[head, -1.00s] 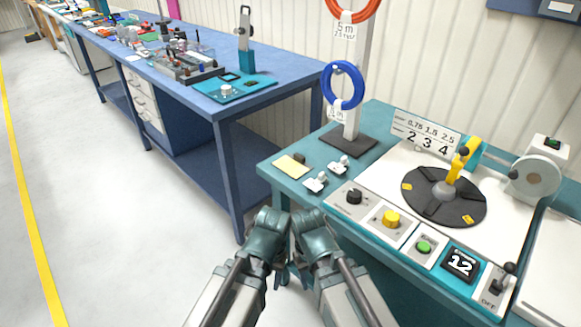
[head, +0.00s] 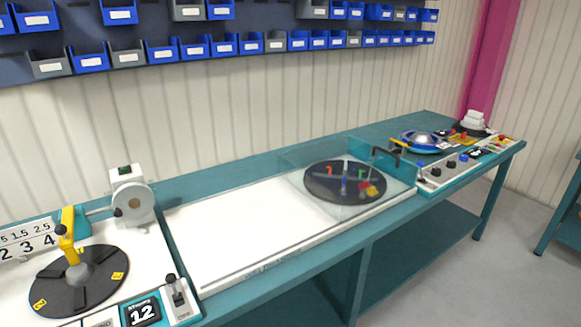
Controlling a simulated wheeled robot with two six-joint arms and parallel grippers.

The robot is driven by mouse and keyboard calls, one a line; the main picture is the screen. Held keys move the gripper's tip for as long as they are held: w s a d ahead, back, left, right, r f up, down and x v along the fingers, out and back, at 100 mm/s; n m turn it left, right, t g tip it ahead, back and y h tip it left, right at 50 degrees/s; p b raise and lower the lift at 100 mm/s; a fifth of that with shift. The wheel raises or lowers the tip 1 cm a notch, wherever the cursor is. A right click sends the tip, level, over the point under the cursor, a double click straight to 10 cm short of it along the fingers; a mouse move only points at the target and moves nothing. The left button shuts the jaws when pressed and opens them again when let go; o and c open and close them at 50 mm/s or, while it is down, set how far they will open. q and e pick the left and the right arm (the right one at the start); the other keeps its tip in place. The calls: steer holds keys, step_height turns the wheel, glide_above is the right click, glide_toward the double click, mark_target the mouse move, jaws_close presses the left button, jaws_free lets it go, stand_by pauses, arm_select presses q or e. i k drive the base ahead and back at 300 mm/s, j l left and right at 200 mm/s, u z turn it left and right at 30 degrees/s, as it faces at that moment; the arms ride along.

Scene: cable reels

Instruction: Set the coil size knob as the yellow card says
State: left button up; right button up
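The coil size knob and the yellow card are not in the head view now. A lever switch (head: 175,290) stands right of the display. Neither of my grippers is in view.
A white worktop (head: 260,240) runs right to a clear guard (head: 320,190) over a dark disc (head: 345,181). Beyond it is another panel with black knobs (head: 436,172). Blue and grey bins (head: 190,48) hang on the back wall. Grey floor is open at the lower right.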

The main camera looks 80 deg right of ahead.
mark_target(436, 172)
steer(key=z, duration=4.1)
steer(key=i, duration=1.15)
steer(key=i+l+u, duration=0.2)
steer(key=i, duration=0.4)
steer(key=j+u, duration=0.15)
